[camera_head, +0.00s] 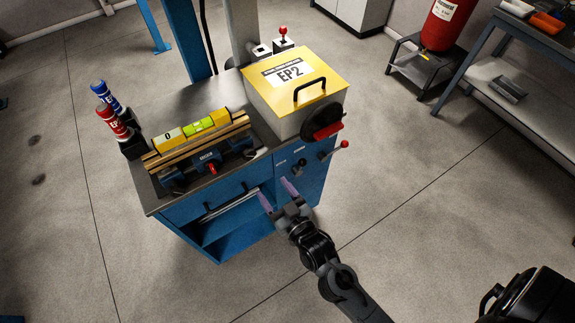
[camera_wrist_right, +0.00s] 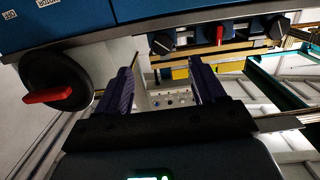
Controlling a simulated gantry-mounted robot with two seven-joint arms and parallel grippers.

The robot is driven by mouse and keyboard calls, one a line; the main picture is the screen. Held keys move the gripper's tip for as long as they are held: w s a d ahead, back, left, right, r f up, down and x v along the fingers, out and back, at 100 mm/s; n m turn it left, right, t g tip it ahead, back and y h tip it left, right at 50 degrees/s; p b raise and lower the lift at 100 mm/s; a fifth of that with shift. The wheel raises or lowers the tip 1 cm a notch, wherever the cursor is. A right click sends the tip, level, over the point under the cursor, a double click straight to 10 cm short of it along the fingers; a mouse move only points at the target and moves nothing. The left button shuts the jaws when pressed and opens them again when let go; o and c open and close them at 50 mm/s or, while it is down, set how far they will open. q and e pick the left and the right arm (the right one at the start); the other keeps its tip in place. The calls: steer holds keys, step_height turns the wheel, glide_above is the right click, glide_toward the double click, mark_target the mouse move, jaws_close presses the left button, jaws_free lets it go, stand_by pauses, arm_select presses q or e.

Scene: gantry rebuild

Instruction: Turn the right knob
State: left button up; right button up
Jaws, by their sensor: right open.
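In the head view, small dark knobs (camera_head: 301,162) sit on the blue front panel of the workbench cabinet, right of the drawer; they are too small to tell apart well. The right wrist view shows two dark knobs with pale pointers, one nearer the middle (camera_wrist_right: 162,43) and one farther right (camera_wrist_right: 277,27), with a red-tipped part (camera_wrist_right: 219,35) between them. My right gripper (camera_head: 278,193) is open and empty in front of the cabinet, its purple fingers pointing towards it. In the wrist view its fingers (camera_wrist_right: 160,68) are apart, with no knob between them. My left gripper is out of view.
A yellow-lidded box (camera_head: 308,68) and a vise with a level (camera_head: 205,160) stand on top. Open floor surrounds the cabinet's front.

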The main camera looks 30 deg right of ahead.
mark_target(250, 157)
steer(key=shift+t, duration=0.3)
steer(key=w+b, duration=0.2)
steer(key=w, duration=0.9)
steer(key=shift+w+r, duration=0.2)
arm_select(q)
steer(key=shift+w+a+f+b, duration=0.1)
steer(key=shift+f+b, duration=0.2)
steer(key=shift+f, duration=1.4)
arm_select(e)
steer(key=shift+w, duration=0.7)
steer(key=c, duration=1)
steer(key=m+p, duration=0.2)
steer(key=p, duration=0.1)
steer(key=shift+r+m, duration=0.2)
steer(key=shift+m, duration=0.2)
steer(key=shift+c, duration=0.2)
steer(key=shift+f+m+p, duration=0.15)
steer(key=shift+m+p, duration=0.25)
steer(key=shift+m, duration=0.1)
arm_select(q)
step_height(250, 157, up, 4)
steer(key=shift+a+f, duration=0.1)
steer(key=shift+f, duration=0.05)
